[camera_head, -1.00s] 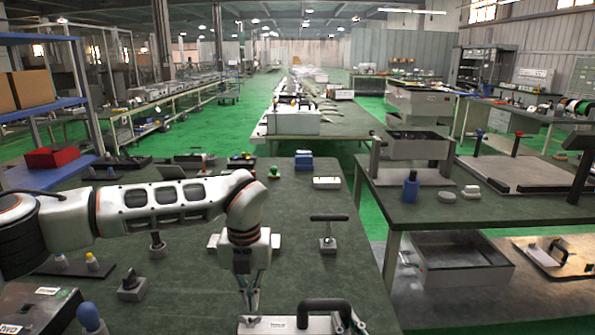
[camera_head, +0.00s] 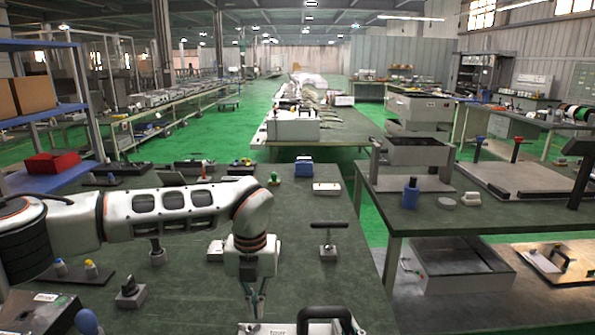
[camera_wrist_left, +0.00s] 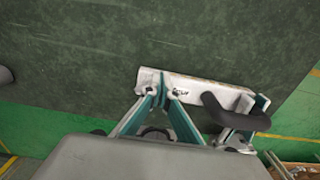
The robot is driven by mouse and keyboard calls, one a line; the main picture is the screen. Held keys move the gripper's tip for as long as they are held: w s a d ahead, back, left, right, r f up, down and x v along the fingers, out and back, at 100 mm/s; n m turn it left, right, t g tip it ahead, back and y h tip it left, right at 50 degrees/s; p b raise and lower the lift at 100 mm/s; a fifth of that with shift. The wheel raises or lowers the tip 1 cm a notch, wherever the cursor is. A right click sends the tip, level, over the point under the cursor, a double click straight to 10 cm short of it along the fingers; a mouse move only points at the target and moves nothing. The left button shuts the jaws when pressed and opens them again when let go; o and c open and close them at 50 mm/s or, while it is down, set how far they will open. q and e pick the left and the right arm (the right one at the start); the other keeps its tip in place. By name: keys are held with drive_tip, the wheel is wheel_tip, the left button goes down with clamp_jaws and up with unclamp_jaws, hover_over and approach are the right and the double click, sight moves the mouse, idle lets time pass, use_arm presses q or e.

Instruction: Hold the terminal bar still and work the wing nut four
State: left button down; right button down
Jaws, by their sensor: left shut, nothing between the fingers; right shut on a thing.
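The terminal bar appears to be the pale labelled bar (camera_head: 283,329) at the bottom edge of the head view, partly cut off. A black arched handle (camera_head: 325,313) stands on it. The bar (camera_wrist_left: 200,86) and the handle (camera_wrist_left: 226,114) also show in the left wrist view. My left gripper (camera_head: 257,312) is shut and empty, its tips at the bar's left end; it also shows in the left wrist view (camera_wrist_left: 161,89). Whether the tips touch the bar is unclear. My right gripper (camera_wrist_left: 247,123) is shut at the bar's right end, by the handle. I cannot make out the wing nut.
A T-handled stand (camera_head: 329,238) is behind the bar. A small knobbed block (camera_head: 129,292) and blue-knobbed part (camera_head: 87,322) stand at the left. A second bench (camera_head: 480,212) stands at the right, beyond a gap. The green table between the bar and T-handle is mostly clear.

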use_arm(q)
drive_tip(key=shift+w+d, duration=0.15)
drive_tip(key=shift+w, duration=0.05)
drive_tip(key=shift+r, duration=0.3)
wheel_tip(320, 180, up, 5)
drive_tip(key=shift+r, duration=0.2)
drive_tip(key=shift+w+a+f, duration=0.1)
drive_tip(key=shift+a+f, duration=0.45)
drive_tip(key=shift+f, duration=0.45)
drive_tip(key=shift+w+a+f, duration=0.1)
drive_tip(key=shift+a+f, duration=0.4)
drive_tip(key=shift+f, duration=0.5)
drive_tip(key=shift+a+f, duration=0.55)
drive_tip(key=shift+f, duration=0.45)
drive_tip(key=shift+s+d, duration=0.25)
drive_tip(key=shift+s, duration=0.3)
drive_tip(key=shift+w+d, duration=0.15)
drive_tip(key=shift+d, duration=0.45)
